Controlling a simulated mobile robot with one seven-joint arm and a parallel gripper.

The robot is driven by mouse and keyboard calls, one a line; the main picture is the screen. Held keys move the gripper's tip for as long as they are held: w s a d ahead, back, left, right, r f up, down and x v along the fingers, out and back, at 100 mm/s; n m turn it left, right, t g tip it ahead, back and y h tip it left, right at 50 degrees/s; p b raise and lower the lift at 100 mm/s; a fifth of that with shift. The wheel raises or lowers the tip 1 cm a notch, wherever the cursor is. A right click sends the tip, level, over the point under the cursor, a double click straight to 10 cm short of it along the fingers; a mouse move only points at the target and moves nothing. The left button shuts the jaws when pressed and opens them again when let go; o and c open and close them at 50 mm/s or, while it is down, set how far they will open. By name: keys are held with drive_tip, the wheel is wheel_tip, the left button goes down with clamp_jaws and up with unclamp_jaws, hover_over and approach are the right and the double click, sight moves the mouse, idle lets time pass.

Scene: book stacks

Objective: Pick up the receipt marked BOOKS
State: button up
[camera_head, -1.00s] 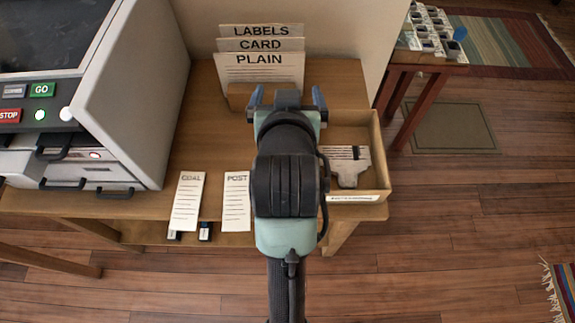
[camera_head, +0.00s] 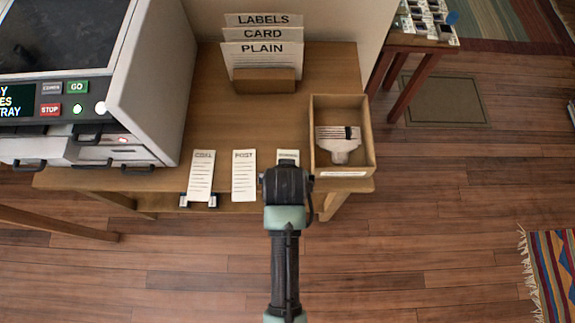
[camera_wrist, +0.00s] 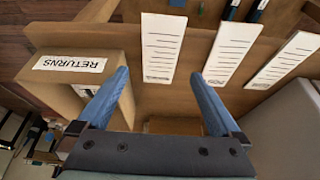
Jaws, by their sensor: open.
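Three white paper slips lie side by side on the wooden table, their near ends at its front edge. The left one reads COAL (camera_head: 201,175) and the middle one POST (camera_head: 244,176). The right slip (camera_head: 288,155) is mostly hidden by my arm in the head view, and its heading is too small to read surely. In the wrist view this slip (camera_wrist: 162,45) stands nearest the RETURNS box. My gripper (camera_wrist: 160,75) is open and empty, its blue fingers spread to either side of that slip's headed end. I cannot tell the height above it.
The RETURNS box (camera_head: 369,150) holds a pale object (camera_head: 338,146) just right of the slips. A rack (camera_head: 264,86) with LABELS, CARD and PLAIN sheets stands behind. A grey machine (camera_head: 150,90) is at left. The table middle is clear.

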drive_tip(key=shift+b+x, duration=0.4)
drive_tip(key=shift+x, duration=2.6)
drive_tip(key=shift+r, duration=0.1)
drive_tip(key=c, duration=1.3)
